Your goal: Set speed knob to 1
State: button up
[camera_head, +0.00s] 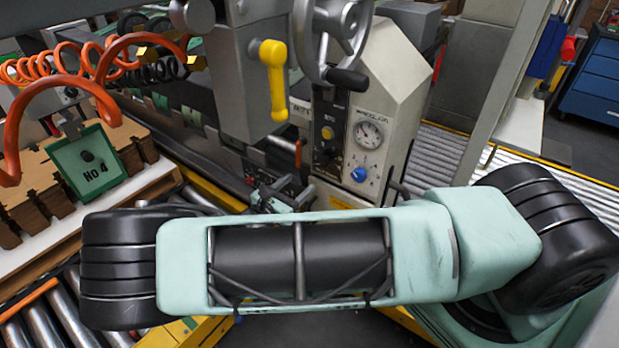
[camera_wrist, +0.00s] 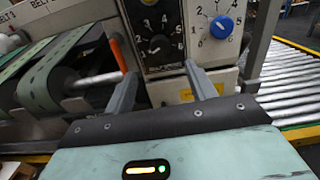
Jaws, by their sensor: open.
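A blue round knob (camera_wrist: 222,27) sits on a pale dial plate with printed marks, at the upper right of the wrist view. It also shows on the machine's front in the head view (camera_head: 357,174), below a round gauge. A black knob (camera_wrist: 156,45) with white numerals around it sits on a dark panel to its left. No readable label tells me which one is the speed knob, and I cannot tell either setting for sure. My gripper (camera_wrist: 161,69) is open and empty. Its fingers stand below the dark panel and the blue knob, apart from both knobs.
A handwheel (camera_head: 335,30) and a yellow-handled lever (camera_head: 273,80) are above the panel. A round gauge (camera_head: 368,134) is above the blue knob. Green belts (camera_wrist: 45,85) lie left of the panel; rollers (camera_wrist: 290,85) run at the right. A yellow label (camera_wrist: 200,91) is below the blue knob.

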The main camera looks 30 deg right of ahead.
jog(key=b+v, duration=0.1)
jog(key=v, duration=0.6)
dwell(0.3)
